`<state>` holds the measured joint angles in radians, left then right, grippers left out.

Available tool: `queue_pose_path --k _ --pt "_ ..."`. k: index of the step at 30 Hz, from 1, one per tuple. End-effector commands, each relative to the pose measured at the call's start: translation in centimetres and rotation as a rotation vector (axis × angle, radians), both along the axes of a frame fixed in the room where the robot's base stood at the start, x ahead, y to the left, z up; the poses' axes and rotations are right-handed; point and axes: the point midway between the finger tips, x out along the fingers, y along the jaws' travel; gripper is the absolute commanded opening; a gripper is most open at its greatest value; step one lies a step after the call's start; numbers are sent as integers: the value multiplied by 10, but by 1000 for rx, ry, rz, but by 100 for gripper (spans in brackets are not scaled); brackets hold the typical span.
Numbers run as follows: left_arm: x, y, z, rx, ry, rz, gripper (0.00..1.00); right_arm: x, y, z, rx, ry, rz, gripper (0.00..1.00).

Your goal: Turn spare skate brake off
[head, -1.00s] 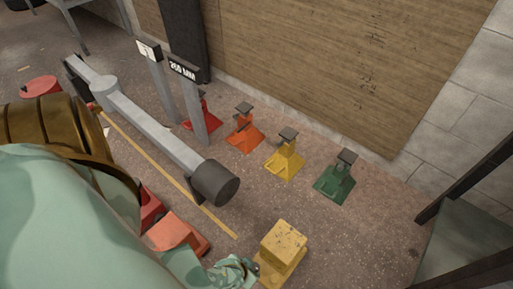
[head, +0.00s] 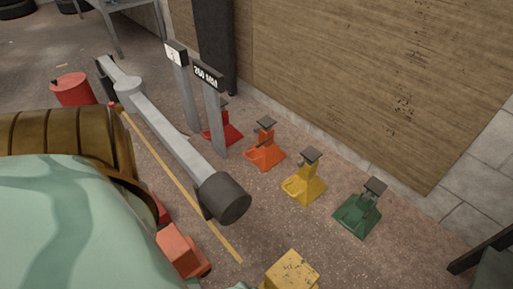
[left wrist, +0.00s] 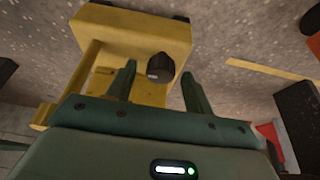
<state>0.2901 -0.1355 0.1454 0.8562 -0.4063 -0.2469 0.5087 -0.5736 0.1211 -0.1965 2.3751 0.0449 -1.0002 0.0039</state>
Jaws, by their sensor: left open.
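A yellow skate (head: 292,272) with a worn block top sits at the bottom edge of the head view, partly cut off. In the left wrist view the yellow skate (left wrist: 135,35) fills the upper left, with a round black knob (left wrist: 160,67) near its lower right. My left gripper (left wrist: 158,80) is open, with its two green fingers on either side of the knob and a gap to each in the picture. Contact and depth cannot be told. The left gripper is hardly visible in the head view. My right gripper is not in view.
Red, orange (head: 265,147), yellow (head: 305,180) and green (head: 358,210) stands line the wooden wall panel (head: 350,80). A long grey beam (head: 165,135) with a dark round end lies left of them. Orange-red blocks (head: 180,250) sit near a yellow floor line (head: 222,240).

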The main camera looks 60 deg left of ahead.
Motion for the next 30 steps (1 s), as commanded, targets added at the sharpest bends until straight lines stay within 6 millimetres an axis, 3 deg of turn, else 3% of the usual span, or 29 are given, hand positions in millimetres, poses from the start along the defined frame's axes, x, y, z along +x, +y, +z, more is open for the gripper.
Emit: queue_pose_path --k 2,7,20,30 --pt "0 0 0 0 0 0 52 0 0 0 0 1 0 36" --pt "0 0 0 0 0 0 8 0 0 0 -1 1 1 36" --pt "0 2 1 2 -1 -64 7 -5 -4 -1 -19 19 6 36" --pt "0 5 2 7 0 -322 7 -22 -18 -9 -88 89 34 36"
